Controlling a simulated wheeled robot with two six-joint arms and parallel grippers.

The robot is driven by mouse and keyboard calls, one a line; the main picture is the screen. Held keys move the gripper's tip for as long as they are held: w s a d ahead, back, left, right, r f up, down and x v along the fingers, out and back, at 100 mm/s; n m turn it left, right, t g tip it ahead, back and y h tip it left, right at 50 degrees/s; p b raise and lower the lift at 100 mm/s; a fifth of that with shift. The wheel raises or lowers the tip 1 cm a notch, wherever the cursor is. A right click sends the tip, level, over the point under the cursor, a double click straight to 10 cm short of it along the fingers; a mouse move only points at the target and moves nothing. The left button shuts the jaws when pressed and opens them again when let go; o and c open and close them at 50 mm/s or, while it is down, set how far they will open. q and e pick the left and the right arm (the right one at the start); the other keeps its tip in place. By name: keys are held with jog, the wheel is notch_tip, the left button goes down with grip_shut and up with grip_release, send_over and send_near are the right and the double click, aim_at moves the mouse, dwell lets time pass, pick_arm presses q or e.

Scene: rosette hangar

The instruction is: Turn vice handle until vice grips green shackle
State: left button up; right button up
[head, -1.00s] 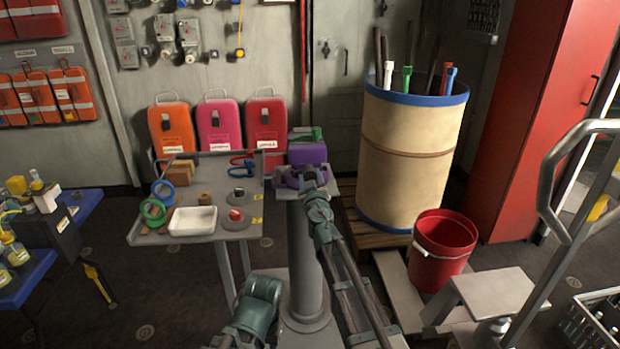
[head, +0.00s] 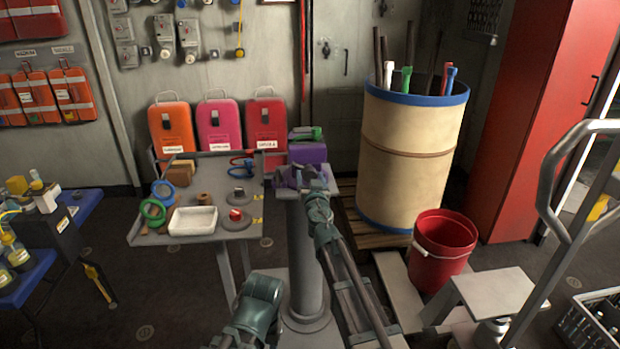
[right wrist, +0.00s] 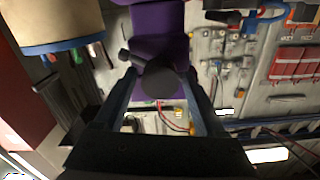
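The purple vice (head: 308,153) stands on a grey pedestal (head: 303,250). The green shackle (head: 306,133) shows at the top of the vice; I cannot tell how tightly the jaws sit on it. In the right wrist view the vice (right wrist: 158,20) fills the top middle, with its dark handle and round screw end (right wrist: 158,82) facing my camera. My right gripper (head: 312,182) is at the front of the vice. Its fingers (right wrist: 160,75) stand apart on both sides of the screw end, so it looks open. My left arm shows at the bottom, but its gripper does not.
A grey table (head: 237,232) with a white tray (head: 192,221), rings and small blocks stands left of the pedestal. A large beige drum (head: 410,155) and a red bucket (head: 443,248) stand to the right. Orange, pink and red cases line the wall behind.

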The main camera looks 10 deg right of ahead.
jog(key=shift+s, duration=0.1)
jog(key=s, duration=0.6)
jog(key=shift+s, duration=0.4)
